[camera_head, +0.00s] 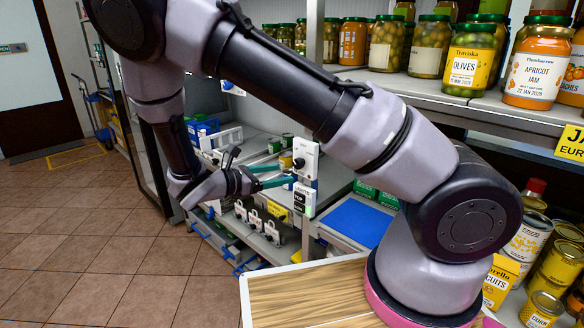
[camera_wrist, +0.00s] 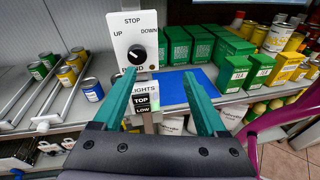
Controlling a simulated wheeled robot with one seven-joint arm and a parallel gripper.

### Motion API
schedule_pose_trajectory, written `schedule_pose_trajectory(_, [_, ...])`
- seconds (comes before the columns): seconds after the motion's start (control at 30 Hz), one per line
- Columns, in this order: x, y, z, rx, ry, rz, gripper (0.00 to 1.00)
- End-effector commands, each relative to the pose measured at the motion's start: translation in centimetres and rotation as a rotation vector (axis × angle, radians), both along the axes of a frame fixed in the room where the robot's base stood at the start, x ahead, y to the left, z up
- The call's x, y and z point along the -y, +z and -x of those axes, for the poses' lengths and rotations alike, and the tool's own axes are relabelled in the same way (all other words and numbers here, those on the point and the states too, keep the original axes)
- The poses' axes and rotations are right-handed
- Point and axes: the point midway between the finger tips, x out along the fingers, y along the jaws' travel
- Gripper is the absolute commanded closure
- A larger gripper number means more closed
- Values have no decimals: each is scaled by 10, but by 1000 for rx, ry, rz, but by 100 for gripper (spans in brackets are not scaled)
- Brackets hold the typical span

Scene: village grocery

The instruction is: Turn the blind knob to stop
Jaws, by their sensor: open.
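The blind knob (camera_wrist: 137,54) is a round black dial on a white plate (camera_wrist: 127,31) marked UP, STOP and DOWN. Where its pointer stands is too small to tell. The plate (camera_head: 306,152) also shows in the head view, on a post in front of the shelves. My gripper (camera_wrist: 158,82) has two teal fingers spread apart with nothing between them. In the wrist view the knob is beyond the fingertips and nearer the left finger. In the head view my gripper (camera_head: 287,172) is just left of the plate; contact cannot be told.
A lights switch (camera_wrist: 142,103) marked TOP and LOW sits right below the knob plate. Green boxes (camera_wrist: 203,43) and cans stand on the shelf to the right. Jars (camera_head: 466,60) line the upper shelf.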

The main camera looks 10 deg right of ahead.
Motion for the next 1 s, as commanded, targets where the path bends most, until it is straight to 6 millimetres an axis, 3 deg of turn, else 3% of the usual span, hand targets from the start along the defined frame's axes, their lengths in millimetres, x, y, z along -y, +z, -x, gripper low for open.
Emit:
schedule_pose_trajectory(0.2, [-28,-15,-6,-14,158,183,26])
schedule_pose_trajectory(0.37, [-28,-16,-11,-16,182,213,26])
schedule_pose_trajectory(0.8, [36,-17,-52,-18,177,211,26])
schedule_pose_trajectory(1.0, [54,-16,-64,-17,179,209,26])
